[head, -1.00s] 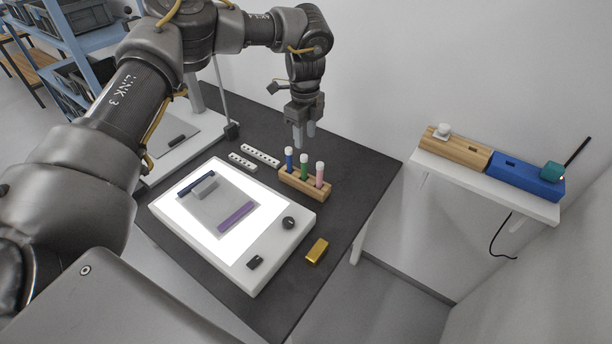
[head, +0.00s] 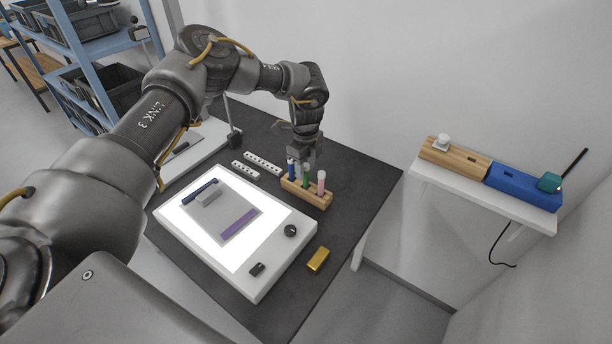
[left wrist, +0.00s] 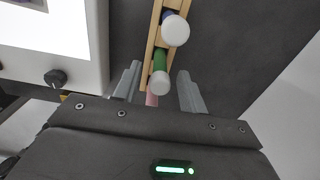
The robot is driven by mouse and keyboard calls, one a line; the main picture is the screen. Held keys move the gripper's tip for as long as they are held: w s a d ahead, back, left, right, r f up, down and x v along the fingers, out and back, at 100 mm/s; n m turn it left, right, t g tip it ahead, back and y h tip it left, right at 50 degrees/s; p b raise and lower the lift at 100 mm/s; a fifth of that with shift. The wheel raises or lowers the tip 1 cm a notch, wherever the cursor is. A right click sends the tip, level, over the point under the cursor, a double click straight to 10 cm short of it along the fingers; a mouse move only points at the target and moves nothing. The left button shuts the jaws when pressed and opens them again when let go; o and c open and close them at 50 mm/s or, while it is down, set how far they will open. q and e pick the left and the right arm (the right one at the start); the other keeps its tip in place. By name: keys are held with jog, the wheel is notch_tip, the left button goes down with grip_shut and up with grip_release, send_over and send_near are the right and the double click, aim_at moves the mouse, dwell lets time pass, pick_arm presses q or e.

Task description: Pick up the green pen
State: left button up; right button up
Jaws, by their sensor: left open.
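The green pen (head: 306,178) stands upright in a wooden pen rack (head: 318,200), between a blue pen (head: 291,170) and a pink pen (head: 321,186). In the left wrist view the white-capped green pen (left wrist: 160,68) lies between the two fingers. My left gripper (head: 305,164) is open just above the rack, with its fingers down around the top of the green pen. In the left wrist view my left gripper (left wrist: 160,90) shows a gap on each side of the pen. The pink pen is partly hidden there. My right gripper is not in view.
A lit white light box (head: 268,270) lies left of the rack with a purple piece (head: 238,223) on it. A wall shelf (head: 480,192) stands apart on the right.

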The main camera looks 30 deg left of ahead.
pick_arm(q)
notch_tip(320, 180, down, 2)
jog(key=shift+f, duration=0.1)
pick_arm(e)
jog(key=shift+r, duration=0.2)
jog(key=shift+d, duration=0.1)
pick_arm(q)
grip_shut()
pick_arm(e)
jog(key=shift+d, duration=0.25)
